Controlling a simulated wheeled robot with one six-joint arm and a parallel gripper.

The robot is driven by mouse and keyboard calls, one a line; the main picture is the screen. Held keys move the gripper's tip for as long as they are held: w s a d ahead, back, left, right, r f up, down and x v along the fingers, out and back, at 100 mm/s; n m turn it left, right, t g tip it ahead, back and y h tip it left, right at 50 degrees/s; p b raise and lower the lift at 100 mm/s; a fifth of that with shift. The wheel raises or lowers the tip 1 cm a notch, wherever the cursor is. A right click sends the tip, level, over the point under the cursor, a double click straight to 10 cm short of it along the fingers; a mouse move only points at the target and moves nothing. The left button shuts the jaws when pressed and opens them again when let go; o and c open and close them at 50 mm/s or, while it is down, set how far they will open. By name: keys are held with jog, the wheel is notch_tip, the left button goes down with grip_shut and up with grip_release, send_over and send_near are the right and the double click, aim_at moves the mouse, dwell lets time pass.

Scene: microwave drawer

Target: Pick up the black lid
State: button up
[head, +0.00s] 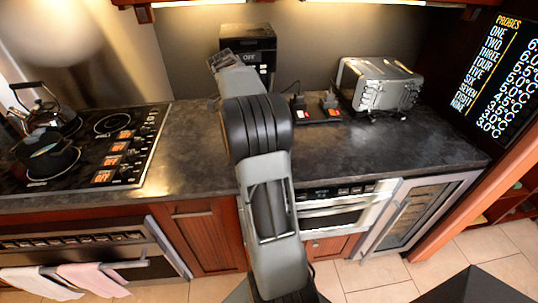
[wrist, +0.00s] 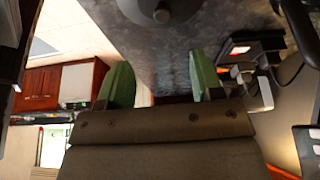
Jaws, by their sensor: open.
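A dark round piece with a paler knob, which looks like the black lid (wrist: 176,10), shows at the top edge of the wrist view, partly cut off. It lies on the dark counter, beyond and between my fingertips, apart from them. My gripper (wrist: 161,78) has two green fingers spread wide with nothing between them. In the head view my arm reaches up over the counter, and its end is in front of the black machine at the back. I cannot make out the lid there; my arm may hide it.
A black pot (head: 46,160) and a kettle (head: 46,115) stand on the cooktop (head: 140,150) at left. A black machine (head: 262,42) stands at the back, a metal toaster (head: 378,88) at right, and small dark devices (head: 330,104) near it. The counter (head: 385,150) is clear in front.

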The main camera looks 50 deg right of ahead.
jog(key=shift+m, duration=0.4)
jog(key=x, duration=0.8)
jog(key=shift+d, duration=0.4)
jog(key=shift+p+x, duration=0.75)
jog(key=shift+x, duration=2.2)
jog(key=c, duration=1)
jog(key=shift+c, duration=0.4)
jog(key=shift+r, duration=0.15)
